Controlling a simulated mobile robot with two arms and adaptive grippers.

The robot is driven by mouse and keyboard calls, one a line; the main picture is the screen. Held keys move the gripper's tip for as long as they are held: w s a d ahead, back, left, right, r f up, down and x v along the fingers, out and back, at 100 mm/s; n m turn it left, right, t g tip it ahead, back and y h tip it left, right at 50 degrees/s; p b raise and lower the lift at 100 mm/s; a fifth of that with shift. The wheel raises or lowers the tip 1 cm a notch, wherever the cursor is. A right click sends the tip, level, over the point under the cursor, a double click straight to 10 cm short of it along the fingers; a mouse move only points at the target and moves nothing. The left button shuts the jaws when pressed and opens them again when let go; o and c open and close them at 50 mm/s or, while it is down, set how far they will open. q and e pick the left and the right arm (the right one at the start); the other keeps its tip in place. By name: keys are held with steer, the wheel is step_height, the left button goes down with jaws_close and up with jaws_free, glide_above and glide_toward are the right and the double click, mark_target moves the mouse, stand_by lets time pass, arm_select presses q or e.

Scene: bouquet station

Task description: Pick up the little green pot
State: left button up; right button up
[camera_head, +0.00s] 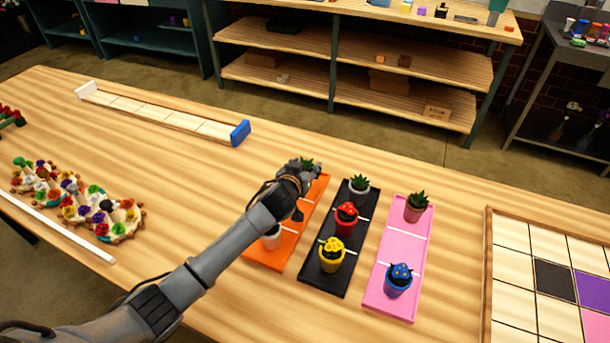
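My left gripper (302,182) is over the far part of the orange tray (290,249). Its fingers are mostly hidden by the wrist, so I cannot tell whether they are open or shut. A green leafy plant (307,162) shows just past the gripper. Its pot is hidden behind the gripper, so I cannot see its colour or whether the gripper touches it. No pot that is clearly green shows elsewhere. A whitish pot (271,238) stands at the near end of the orange tray, partly behind my arm. My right gripper is not in view.
The pink tray (391,301) holds a terracotta pot (416,211) and a blue pot (398,285). A tiled grid board (513,300) lies right; flower bunches (115,222) lie left.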

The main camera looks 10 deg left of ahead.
arm_select(q)
steer(key=shift+c, duration=1.4)
steer(key=shift+r, duration=0.1)
